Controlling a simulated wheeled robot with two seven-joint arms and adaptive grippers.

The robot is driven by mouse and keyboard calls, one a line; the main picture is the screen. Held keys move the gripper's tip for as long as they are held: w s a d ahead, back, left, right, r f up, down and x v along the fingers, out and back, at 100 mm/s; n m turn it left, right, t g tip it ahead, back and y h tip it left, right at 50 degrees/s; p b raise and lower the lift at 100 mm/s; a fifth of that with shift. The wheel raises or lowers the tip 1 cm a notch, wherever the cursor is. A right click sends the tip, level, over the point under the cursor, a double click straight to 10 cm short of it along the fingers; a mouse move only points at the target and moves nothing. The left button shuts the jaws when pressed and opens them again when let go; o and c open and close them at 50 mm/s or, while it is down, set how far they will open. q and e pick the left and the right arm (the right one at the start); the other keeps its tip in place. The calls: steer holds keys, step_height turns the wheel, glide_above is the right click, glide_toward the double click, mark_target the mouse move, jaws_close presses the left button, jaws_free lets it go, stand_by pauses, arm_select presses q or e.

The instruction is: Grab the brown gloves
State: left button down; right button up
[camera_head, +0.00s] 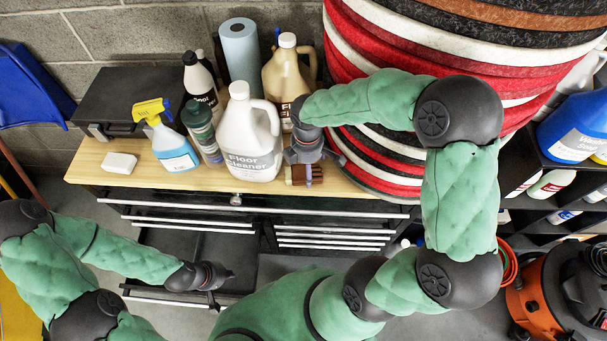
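The brown gloves (304,175) lie at the front edge of the wooden cabinet top, right of the large white floor cleaner jug. My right gripper (314,160) is just above and behind them, pointing down. Its fingers are small and dark here, and I cannot tell whether they are open or touch the gloves. Part of the gloves may be hidden beneath it. My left gripper (222,288) is low in front of the cabinet, over the pulled-out lower drawer, away from the gloves. Its fingers look spread apart, with nothing between them.
The floor cleaner jug (249,135) stands close left of my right gripper. A beige jug (289,70), blue paper roll (239,52), spray bottle (172,146) and white block (119,162) share the wooden top (205,179). Stacked round pads (370,165) rise close on the right.

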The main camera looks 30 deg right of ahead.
steer(key=c, duration=1.1)
steer(key=shift+o, duration=0.2)
